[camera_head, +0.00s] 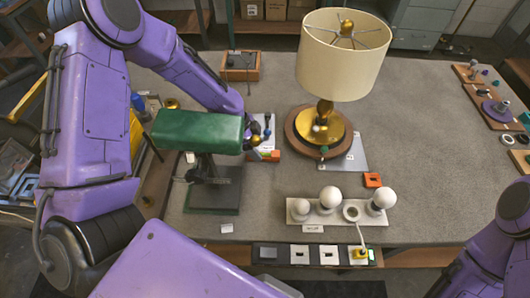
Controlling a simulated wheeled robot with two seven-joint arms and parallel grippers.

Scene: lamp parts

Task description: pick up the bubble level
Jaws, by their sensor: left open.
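My left arm reaches over the table's left side. My left gripper (262,138) is open, just right of a green lamp shade (198,131) that hides part of the wrist. Small dark, blue and yellow items lie around its fingers, with an orange piece close by; they are too small to tell apart. I cannot say for certain which thing is the bubble level. My right arm shows at the lower right, and its gripper is out of view.
A brass lamp with a cream shade (342,60) stands on a round wooden base. A white holder (300,212) carries round bulbs in front. A row of switch plates (312,254) lines the front edge. Trays (488,105) lie at the right. The table (425,150) is clear at centre right.

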